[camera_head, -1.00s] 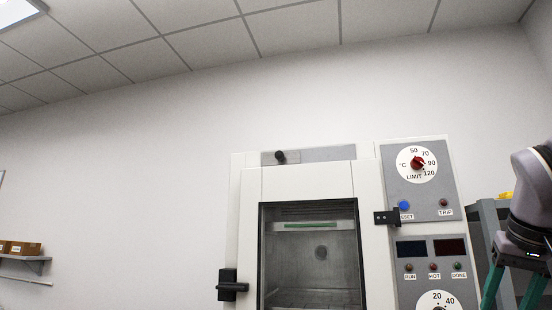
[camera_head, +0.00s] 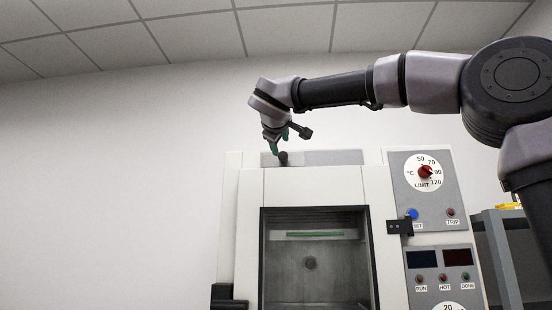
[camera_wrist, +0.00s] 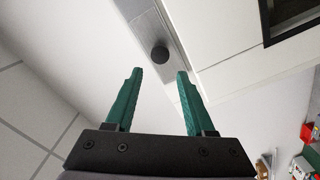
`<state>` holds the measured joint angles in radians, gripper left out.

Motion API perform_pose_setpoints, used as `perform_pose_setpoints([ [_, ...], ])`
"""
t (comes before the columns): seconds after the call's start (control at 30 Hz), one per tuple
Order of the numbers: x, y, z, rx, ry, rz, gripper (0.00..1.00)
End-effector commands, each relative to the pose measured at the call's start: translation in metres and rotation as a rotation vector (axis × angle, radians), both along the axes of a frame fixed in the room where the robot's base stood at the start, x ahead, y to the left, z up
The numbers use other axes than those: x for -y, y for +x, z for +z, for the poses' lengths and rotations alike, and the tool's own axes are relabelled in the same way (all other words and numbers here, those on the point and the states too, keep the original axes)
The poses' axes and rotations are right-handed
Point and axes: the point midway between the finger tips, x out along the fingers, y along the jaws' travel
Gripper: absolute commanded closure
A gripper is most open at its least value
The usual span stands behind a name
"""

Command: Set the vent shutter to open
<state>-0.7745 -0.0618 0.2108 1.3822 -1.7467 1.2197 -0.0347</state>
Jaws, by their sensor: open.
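The vent shutter is a grey strip (camera_head: 325,158) along the top front of the white oven, with a black knob (camera_head: 283,157) near its left end. In the wrist view the round knob (camera_wrist: 159,54) stands on the grey strip (camera_wrist: 146,27), beyond and between my two green fingers. My gripper (camera_head: 275,147) is at the knob, pointing down; in the wrist view my gripper (camera_wrist: 158,74) is open and holds nothing. Whether a finger touches the knob I cannot tell. Any open or closed marking on the strip is too small to read or hidden.
The oven's window (camera_head: 315,255) is below the strip, with a black latch (camera_head: 229,297) at lower left. A control panel (camera_head: 428,195) with a red limit dial (camera_head: 425,172) and blue button (camera_head: 411,214) is at right. The wall left of the oven is clear.

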Motion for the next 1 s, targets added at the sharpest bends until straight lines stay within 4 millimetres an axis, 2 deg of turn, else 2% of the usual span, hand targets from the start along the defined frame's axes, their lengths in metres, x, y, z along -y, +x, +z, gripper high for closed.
perform_pose_setpoints([
  [0.3,0.004,0.059,-0.002,-0.003,0.000,-0.005,0.46],
  [0.5,0.005,0.088,-0.002,-0.004,0.000,-0.004,0.46],
  [0.7,0.005,0.099,-0.001,-0.002,0.000,-0.002,0.46],
  [0.93,0.005,0.100,-0.001,-0.002,0.000,-0.002,0.46],
  [0.97,0.005,0.100,-0.001,-0.002,0.000,-0.002,0.50],
  [1.0,0.005,0.100,-0.001,-0.002,0.000,-0.002,0.65],
])
